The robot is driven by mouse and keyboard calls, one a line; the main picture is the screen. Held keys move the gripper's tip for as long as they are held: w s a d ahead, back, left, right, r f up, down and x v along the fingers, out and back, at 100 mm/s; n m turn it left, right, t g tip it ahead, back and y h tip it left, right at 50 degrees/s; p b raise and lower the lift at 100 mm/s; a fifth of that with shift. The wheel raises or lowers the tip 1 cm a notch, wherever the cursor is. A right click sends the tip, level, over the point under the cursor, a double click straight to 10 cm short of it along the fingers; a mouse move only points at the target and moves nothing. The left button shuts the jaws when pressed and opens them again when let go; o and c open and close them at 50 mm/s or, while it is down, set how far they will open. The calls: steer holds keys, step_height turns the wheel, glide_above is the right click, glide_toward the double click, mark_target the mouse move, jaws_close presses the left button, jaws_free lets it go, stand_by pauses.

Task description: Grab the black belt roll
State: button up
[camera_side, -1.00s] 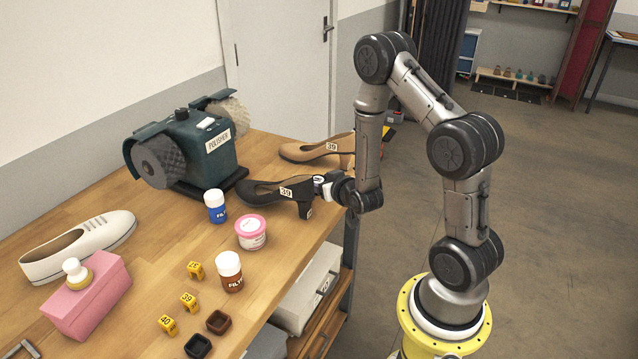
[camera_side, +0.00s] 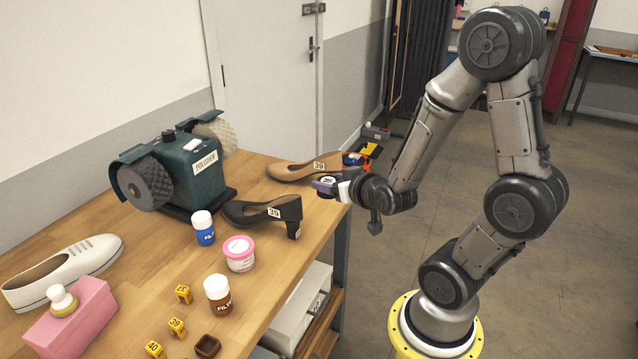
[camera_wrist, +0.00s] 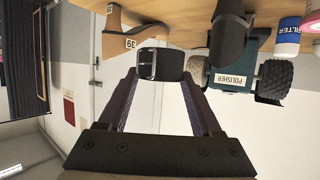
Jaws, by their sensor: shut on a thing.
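The black belt roll (camera_wrist: 160,63) shows in the wrist view as a dark, rounded block with a grey face between my two fingertips. My gripper (camera_wrist: 160,72) is shut on it, with a dark purple finger on either side. In the side view my gripper (camera_side: 326,186) is at the right edge of the workbench, just right of the black heeled shoe (camera_side: 262,212). The roll is hard to make out there because the fingers cover it.
A tan shoe (camera_side: 300,170) lies behind my gripper. The green polisher (camera_side: 185,170) stands to the left. Open floor lies right of the bench.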

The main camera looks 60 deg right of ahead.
steer(key=shift+v, duration=2.1)
